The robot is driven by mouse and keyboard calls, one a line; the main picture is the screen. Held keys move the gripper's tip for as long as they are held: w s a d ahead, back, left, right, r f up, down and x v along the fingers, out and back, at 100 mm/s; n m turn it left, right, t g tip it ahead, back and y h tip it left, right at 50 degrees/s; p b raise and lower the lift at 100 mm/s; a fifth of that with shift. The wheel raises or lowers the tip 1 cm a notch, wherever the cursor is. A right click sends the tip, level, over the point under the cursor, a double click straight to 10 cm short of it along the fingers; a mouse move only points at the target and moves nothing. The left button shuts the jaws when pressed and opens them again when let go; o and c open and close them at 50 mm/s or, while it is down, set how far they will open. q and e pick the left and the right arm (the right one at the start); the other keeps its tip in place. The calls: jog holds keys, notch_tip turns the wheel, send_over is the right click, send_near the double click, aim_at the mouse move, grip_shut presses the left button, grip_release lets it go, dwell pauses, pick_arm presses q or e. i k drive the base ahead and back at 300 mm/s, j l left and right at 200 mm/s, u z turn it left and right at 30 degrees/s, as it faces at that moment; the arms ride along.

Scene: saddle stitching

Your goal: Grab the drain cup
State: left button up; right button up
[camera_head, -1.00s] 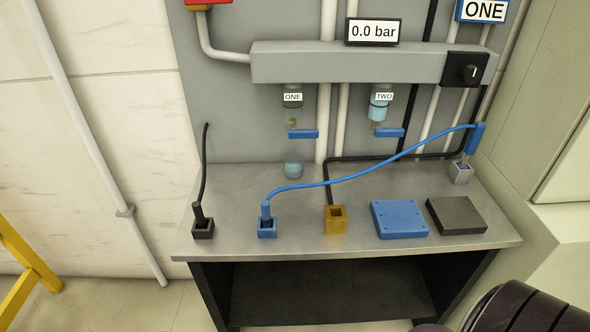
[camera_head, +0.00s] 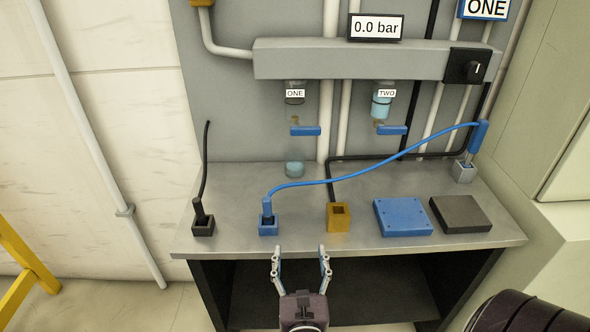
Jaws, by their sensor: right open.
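A small clear cup with bluish contents (camera_head: 294,169), which looks like the drain cup, stands at the back of the grey bench below the bowl labelled ONE (camera_head: 295,97). A blue valve handle (camera_head: 306,131) sits between that bowl and the cup. My right gripper (camera_head: 300,250) is open and empty, with its two fingers pointing up the picture at the bench's front edge. It is apart from the cup, nearer to me. My left gripper is not in view.
On the bench (camera_head: 230,180) stand a black socket (camera_head: 203,227), a blue socket (camera_head: 267,228), a yellow socket (camera_head: 339,218), a blue plate (camera_head: 402,216) and a dark plate (camera_head: 460,214). A blue cable (camera_head: 375,170) arcs across, just in front of the cup.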

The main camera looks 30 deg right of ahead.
aim_at(294, 161)
jog(key=i+l, duration=0.8)
jog(key=i, duration=0.05)
